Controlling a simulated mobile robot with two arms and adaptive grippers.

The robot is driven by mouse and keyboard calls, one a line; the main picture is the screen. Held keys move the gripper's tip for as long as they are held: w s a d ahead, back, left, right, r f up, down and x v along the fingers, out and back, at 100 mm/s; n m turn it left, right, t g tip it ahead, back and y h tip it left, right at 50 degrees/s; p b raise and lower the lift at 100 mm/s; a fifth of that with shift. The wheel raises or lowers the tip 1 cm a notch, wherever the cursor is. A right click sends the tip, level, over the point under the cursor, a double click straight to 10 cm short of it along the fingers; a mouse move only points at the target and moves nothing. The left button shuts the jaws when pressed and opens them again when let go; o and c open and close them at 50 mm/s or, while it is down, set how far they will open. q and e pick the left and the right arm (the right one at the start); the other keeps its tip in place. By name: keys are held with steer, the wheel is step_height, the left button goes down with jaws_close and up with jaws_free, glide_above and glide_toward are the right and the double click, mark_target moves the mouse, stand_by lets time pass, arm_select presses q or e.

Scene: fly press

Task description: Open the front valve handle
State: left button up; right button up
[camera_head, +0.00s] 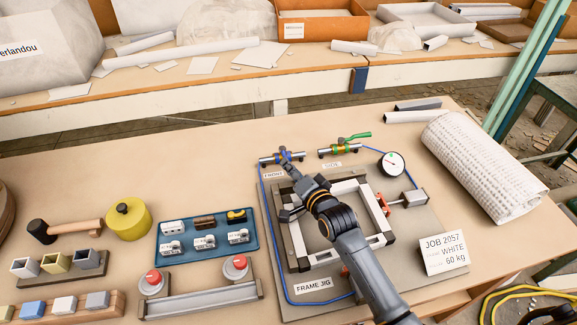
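The front valve (283,157) sits on a short metal pipe at the back left of the jig board, behind a label reading FRONT (273,175). Its small blue handle (284,152) shows on top; its exact angle is hard to tell. My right gripper (283,190) is just in front of this valve, over the upper left corner of the frame. Its dark fingers look spread apart with nothing between them. One finger reaches close to the valve; I cannot tell whether it touches. My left gripper is out of view.
A second valve with a green handle (356,136) stands to the right, near a round gauge (391,164). The metal frame (378,239) lies under my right arm. A blue hose (267,232) runs along the board's left edge. A blue tray (209,249) of parts lies left.

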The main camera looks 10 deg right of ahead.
steer(key=shift+x, duration=0.95)
jaws_close()
steer(key=shift+s+d, duration=0.1)
